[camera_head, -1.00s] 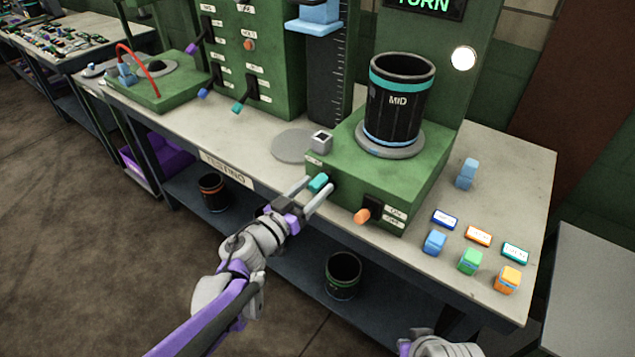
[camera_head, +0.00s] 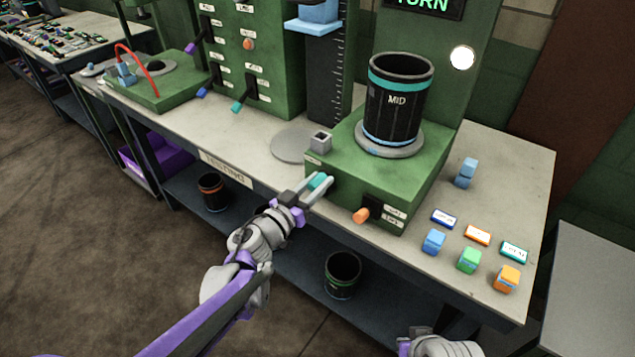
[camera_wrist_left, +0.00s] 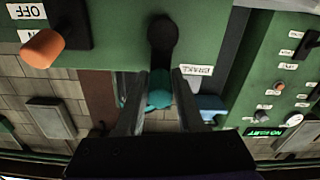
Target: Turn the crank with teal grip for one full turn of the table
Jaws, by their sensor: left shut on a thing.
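The teal crank grip (camera_head: 318,182) sticks out from the front of the green machine box (camera_head: 348,189). My left gripper (camera_head: 319,184) is shut on it, with one finger on each side. In the left wrist view the teal grip (camera_wrist_left: 159,90) sits between the fingers, below the dark crank arm (camera_wrist_left: 163,38). A black sleeve marked MID (camera_head: 398,102) with a teal band stands upright on the grey round table (camera_head: 389,140) on top of the box. My right gripper (camera_head: 405,346) is only partly in view at the bottom edge, and its fingers cannot be made out.
An orange switch (camera_head: 362,215) is on the box front, right of the crank. Small blue, green and orange blocks (camera_head: 469,260) and label plates lie at the bench's right. Two dark bins (camera_head: 342,274) are on the lower shelf.

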